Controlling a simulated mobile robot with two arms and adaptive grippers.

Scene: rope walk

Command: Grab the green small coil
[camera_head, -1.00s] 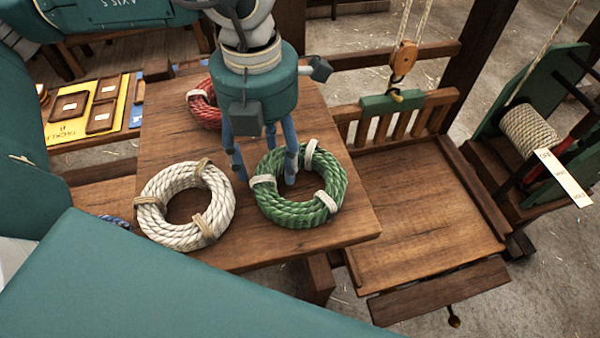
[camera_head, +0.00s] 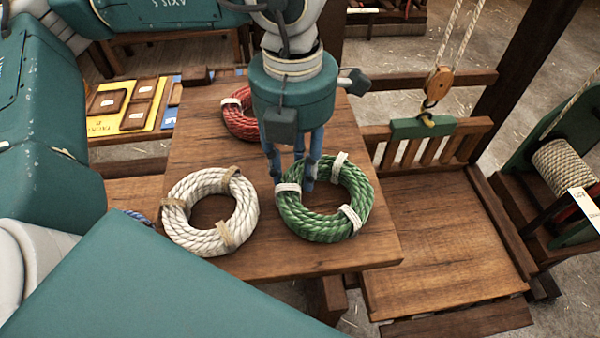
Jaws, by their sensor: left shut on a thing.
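The green coil (camera_head: 350,217) is a ring of green rope with pale bindings, near the front right of the wooden table. My left gripper (camera_head: 291,180) comes down from above and is shut on the back-left part of its ring. One blue finger is at the outer side and the other is in the ring's hole. The fingertips are partly hidden by the rope. The coil appears to rest flat on the table. My right gripper is not in view.
A white coil (camera_head: 183,232) lies just left of the green one. A red coil (camera_head: 238,122) lies behind, partly hidden by my left gripper. The wooden table (camera_head: 285,262) has bare board in front. A pulley block (camera_head: 437,84) hangs over a wooden platform (camera_head: 440,240) at right.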

